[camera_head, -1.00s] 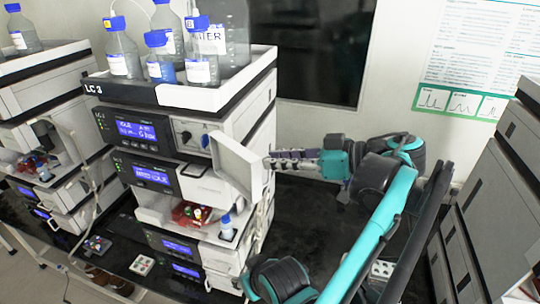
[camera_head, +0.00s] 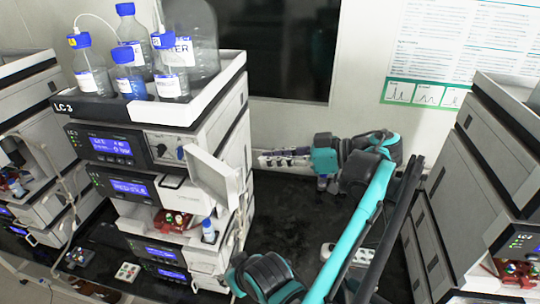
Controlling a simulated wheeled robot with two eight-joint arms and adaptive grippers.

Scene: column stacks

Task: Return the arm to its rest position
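My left gripper (camera_head: 284,158) is in the middle of the head view, pointing left, with grey, slender fingers. Its teal and black wrist (camera_head: 327,157) is behind it. The fingertips are a little to the right of the open white door (camera_head: 213,176) of the LC 3 stack (camera_head: 165,113), apart from it in the picture. I see nothing held, but the finger gap is too small to judge. My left arm runs down to the bottom edge. My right gripper is out of view.
Several blue-capped bottles (camera_head: 128,83) stand in the tray on top of the LC 3 stack. A small bottle (camera_head: 208,232) and a red rack stand in its open bay. Another stack (camera_head: 460,195) is at right.

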